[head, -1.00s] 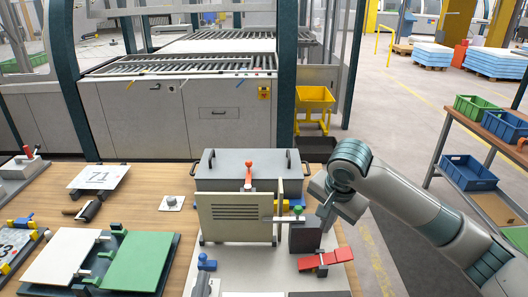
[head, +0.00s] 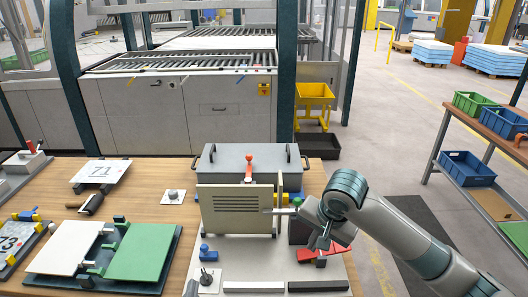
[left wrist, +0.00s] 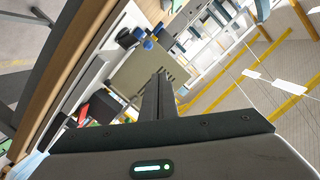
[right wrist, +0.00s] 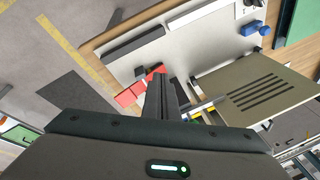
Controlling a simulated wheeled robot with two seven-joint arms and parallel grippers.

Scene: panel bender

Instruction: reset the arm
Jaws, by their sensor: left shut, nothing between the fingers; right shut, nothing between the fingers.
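My right arm comes in from the right in the head view. My right gripper (head: 321,242) is low over the right side of the fixture plate, in front of a dark block and close to the red part (head: 308,254). In the right wrist view its fingers (right wrist: 163,100) are together and empty, with the red part (right wrist: 140,89) beyond them. My left gripper is outside the head view. In the left wrist view its fingers (left wrist: 160,97) are shut and empty, with the slotted beige panel (left wrist: 143,72) beyond them. That panel (head: 236,209) stands upright on the fixture in the head view.
A grey lidded box (head: 247,164) stands behind the panel. A green plate (head: 143,251) and a white plate (head: 65,247) lie on the table at left. A shelf rack with a blue bin (head: 467,168) stands at right. Open floor lies between rack and table.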

